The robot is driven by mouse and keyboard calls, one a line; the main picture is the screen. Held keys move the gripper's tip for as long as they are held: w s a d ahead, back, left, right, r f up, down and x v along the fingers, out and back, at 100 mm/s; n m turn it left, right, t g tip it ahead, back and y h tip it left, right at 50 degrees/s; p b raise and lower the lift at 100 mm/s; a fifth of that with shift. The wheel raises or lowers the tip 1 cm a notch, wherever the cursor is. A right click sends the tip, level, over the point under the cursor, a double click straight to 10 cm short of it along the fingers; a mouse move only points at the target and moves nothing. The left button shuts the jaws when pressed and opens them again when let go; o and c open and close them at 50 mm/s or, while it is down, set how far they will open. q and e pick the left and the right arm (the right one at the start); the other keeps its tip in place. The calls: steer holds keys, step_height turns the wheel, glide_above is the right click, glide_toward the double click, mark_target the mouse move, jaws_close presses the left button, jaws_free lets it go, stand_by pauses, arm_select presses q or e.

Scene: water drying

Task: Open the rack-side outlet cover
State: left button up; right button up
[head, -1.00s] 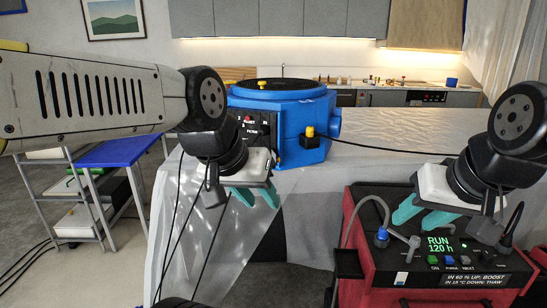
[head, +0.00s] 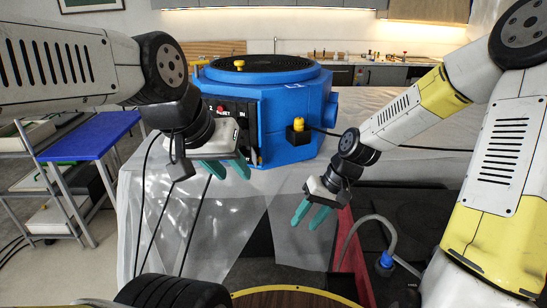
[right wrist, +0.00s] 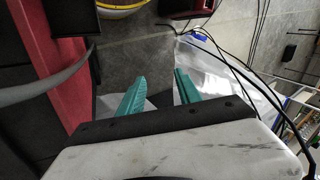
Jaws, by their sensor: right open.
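A blue round-topped machine (head: 288,100) stands on the sheet-covered table, with a dark control panel (head: 226,112) on its front. A yellow knob on a black block (head: 298,126) is on its right front face, and a short blue stub (head: 331,110) sticks out of its right side. I cannot tell which part is the rack-side outlet cover; the machine's left side is partly hidden by my left arm. My left gripper (head: 235,175) is open and empty in front of the panel. My right gripper (head: 303,224) is open and empty, right of it and lower; its teal fingers show in the right wrist view (right wrist: 159,80).
A metal rack with a blue top (head: 88,136) stands at the left. A red case with a grey hose (head: 365,225) is at the lower right, partly behind my right arm. Dark cables hang down near my left gripper. A kitchen counter is behind.

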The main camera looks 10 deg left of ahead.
steer(key=w+a+m+y, duration=0.2)
steer(key=w+a+y, duration=0.4)
steer(key=a, duration=0.4)
steer(key=w+d+r+m+t+y, duration=0.4)
steer(key=w+r+m+t+y, duration=0.15)
steer(key=w, duration=0.45)
steer(key=x, duration=0.7)
steer(key=shift+a+r+n+y, duration=0.35)
steer(key=shift+a+r+n, duration=0.1)
steer(key=shift+r, duration=0.25)
jaws_close()
